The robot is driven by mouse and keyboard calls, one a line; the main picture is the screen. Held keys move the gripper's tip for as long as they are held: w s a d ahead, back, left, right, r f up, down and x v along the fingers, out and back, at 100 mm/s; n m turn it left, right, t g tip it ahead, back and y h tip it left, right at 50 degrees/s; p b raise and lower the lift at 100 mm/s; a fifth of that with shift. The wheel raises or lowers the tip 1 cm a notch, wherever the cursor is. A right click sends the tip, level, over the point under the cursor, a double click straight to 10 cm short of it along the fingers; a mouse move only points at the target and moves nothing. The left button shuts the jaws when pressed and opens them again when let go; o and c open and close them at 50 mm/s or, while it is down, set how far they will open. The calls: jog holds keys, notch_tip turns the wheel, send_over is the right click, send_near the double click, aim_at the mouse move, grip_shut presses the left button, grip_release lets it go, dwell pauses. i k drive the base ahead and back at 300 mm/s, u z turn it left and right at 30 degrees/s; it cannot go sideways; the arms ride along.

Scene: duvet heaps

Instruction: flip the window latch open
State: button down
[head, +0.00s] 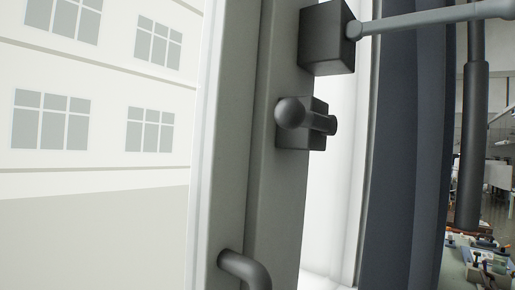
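The bar lies roughly level, tilted slightly down to the right. How far the latch is engaged cannot be told from this angle. My gripper is not in view, and nothing is seen touching the latch.
A dark block (328,38) with a grey rod (430,18) sits above the latch. A bent handle (245,268) is on the frame below. A dark blue curtain (405,150) hangs right, beside a black pole (470,140). A cluttered surface (485,265) is lower right.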

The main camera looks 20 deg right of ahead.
aim_at(290, 114)
jog(key=u, duration=0.4)
jog(key=k, duration=1.4)
jog(key=z, duration=0.55)
jog(key=i, duration=1)
jog(key=u, duration=0.05)
